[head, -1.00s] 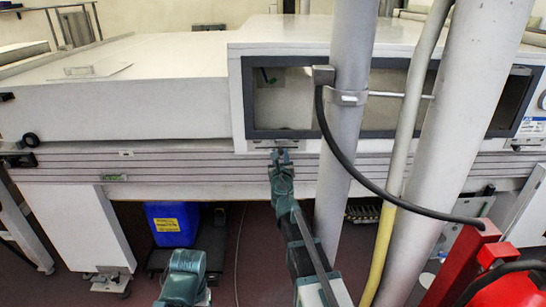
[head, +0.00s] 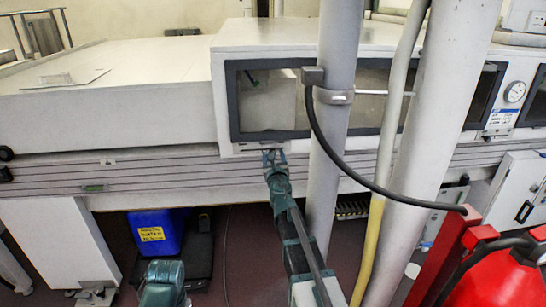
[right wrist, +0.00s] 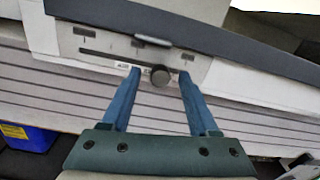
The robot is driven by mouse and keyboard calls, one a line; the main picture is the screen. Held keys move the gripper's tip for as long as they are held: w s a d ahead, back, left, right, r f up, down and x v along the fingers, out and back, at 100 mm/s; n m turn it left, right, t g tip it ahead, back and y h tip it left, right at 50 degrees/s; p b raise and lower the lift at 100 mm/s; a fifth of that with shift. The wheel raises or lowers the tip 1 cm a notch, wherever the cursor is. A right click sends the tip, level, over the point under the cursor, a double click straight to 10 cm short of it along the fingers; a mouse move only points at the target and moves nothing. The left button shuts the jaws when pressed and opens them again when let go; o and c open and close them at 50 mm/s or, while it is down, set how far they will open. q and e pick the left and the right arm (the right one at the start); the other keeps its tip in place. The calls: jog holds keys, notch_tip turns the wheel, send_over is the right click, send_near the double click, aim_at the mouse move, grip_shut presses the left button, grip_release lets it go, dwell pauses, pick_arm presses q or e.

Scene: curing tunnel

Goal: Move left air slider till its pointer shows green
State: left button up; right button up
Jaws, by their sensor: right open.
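The left air slider is a pale plate (right wrist: 205,68) with a dark slot and a round dark knob (right wrist: 160,76), seen in the right wrist view. In the head view the plate is small, under the window, mostly behind my gripper. My right gripper (head: 273,154) is open. In the right wrist view its two blue fingers (right wrist: 158,80) stand to either side of the knob, apart from it, with the tips near the plate's lower edge. No green pointer can be made out on the plate. Only a teal part of my left arm shows at the bottom of the head view.
A dark green mark (head: 254,79) shows behind the left window. A grey post (head: 331,120) with a black cable stands close to the right of my right arm. A blue container (head: 158,232) and a red extinguisher (head: 490,275) stand below. A round gauge (head: 514,92) is at right.

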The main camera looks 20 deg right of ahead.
jog(key=shift+s, duration=0.1)
jog(key=v, duration=1.3)
jog(key=shift+s, duration=0.3)
jog(key=shift+a, duration=0.15)
